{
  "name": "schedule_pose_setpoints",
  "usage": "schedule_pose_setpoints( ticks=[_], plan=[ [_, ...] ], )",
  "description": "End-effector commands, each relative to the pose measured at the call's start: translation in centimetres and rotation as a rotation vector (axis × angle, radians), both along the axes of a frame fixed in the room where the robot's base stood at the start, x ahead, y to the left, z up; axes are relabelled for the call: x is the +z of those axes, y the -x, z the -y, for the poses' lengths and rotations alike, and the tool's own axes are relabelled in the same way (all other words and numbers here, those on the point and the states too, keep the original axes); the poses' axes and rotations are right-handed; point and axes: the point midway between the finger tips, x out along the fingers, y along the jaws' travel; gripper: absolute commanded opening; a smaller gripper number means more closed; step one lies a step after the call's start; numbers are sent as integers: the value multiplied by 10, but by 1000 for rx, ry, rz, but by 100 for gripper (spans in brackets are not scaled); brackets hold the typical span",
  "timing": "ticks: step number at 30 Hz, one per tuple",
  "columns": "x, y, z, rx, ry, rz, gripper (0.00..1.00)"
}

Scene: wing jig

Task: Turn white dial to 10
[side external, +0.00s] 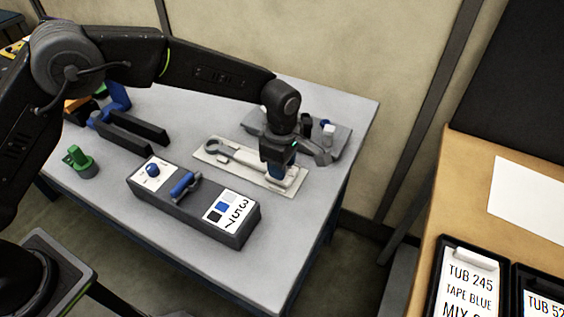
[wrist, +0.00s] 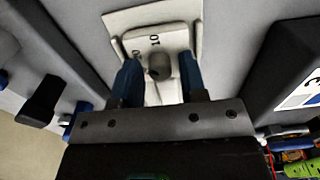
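A pale dial (wrist: 150,40) with black marks, one reading 10 and another partly hidden, shows in the wrist view on a cream base plate (wrist: 190,18). A grey round knob (wrist: 160,66) stands on it. My gripper (wrist: 160,72) has its two blue fingers on either side of the knob. Narrow gaps seem to show beside the knob; I see no clear contact. In the side view, my gripper (side external: 279,175) points down over the right end of the base plate (side external: 238,174), hiding most of the dial there. A grey ring-ended piece (side external: 212,147) lies at the plate's left end.
A dark box (side external: 180,205) with a blue knob, a blue handle and a number label stands in front. A grey rack (side external: 340,140) with small knobs is behind my gripper. A green part (side external: 78,160) stands at left. The table's front right is clear.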

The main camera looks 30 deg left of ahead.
Motion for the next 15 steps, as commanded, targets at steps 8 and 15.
schedule_pose_setpoints(
  ticks=[8,15],
  plan=[
    [0,0,0,0,0,0,12],
    [1,0,0,-12,0,1,0]
  ],
)
